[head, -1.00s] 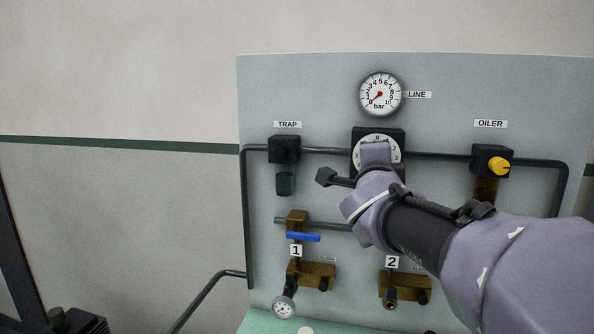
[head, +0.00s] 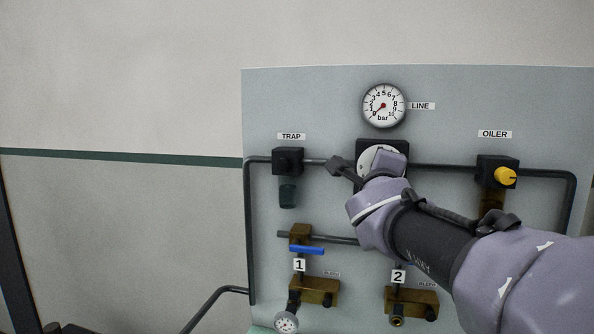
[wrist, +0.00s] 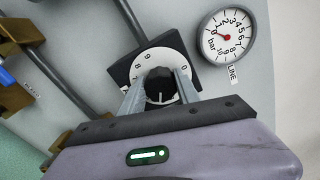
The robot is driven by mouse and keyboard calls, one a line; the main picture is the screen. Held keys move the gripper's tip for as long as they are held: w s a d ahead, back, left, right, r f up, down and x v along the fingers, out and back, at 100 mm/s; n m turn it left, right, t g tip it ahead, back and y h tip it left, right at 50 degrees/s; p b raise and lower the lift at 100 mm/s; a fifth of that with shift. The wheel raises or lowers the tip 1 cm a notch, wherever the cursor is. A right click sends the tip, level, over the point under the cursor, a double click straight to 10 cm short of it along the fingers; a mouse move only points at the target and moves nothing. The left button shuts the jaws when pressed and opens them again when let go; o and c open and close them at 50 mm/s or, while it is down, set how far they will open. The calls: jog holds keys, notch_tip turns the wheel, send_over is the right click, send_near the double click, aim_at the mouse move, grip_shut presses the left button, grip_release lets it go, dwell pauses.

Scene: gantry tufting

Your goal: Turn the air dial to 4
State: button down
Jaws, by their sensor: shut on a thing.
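The air dial (head: 369,160) is a white numbered face on a black square housing, on the panel below the line gauge (head: 384,105). In the head view my gripper (head: 388,165) covers most of it. In the wrist view the dial face (wrist: 146,62) shows with its black knob (wrist: 160,86) in the middle. My gripper (wrist: 160,90) is shut on this knob, one finger on each side. A white mark on the knob points toward my palm; the number beside it is hidden. The line gauge (wrist: 229,36) also shows in the wrist view, and its needle is near 0.
The trap (head: 288,162) is left of the dial and the oiler (head: 497,172), with a yellow knob, is right. Dark pipes join them. Below are the blue-handled valve 1 (head: 307,250) and valve 2 (head: 411,300). Bare wall is at left.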

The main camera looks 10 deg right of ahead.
jog(key=c, duration=0.9)
grip_release()
jog(key=shift+s, duration=0.1)
jog(key=p+v, duration=0.4)
jog(key=v, duration=1.2)
jog(key=a+f+n+y, duration=0.2)
jog(key=a+n+y, duration=0.4)
jog(key=n, duration=0.1)
jog(key=s+a+f+n+g+y, duration=0.25)
jog(key=s+f+n, duration=0.2)
jog(key=f, duration=0.25)
jog(key=s+a+f+n+g+y, duration=0.2)
jog(key=s+a+f+n, duration=0.15)
jog(key=f+n, duration=0.25)
jog(key=s+d+f+n+g, duration=0.1)
jog(key=s+f+g, duration=0.1)
jog(key=s+f, duration=0.1)
jog(key=s+d+f+n+g+h, duration=0.1)
jog(key=s+f+g, duration=0.1)
jog(key=s+f, duration=0.1)
jog(key=s+d+f+n+g, duration=0.1)
jog(key=s+f+g, duration=0.1)
jog(key=s+f, duration=0.2)
jog(key=shift+f+n+h, duration=0.25)
jog(key=shift+f+n, duration=0.1)
jog(key=shift+f, duration=0.25)
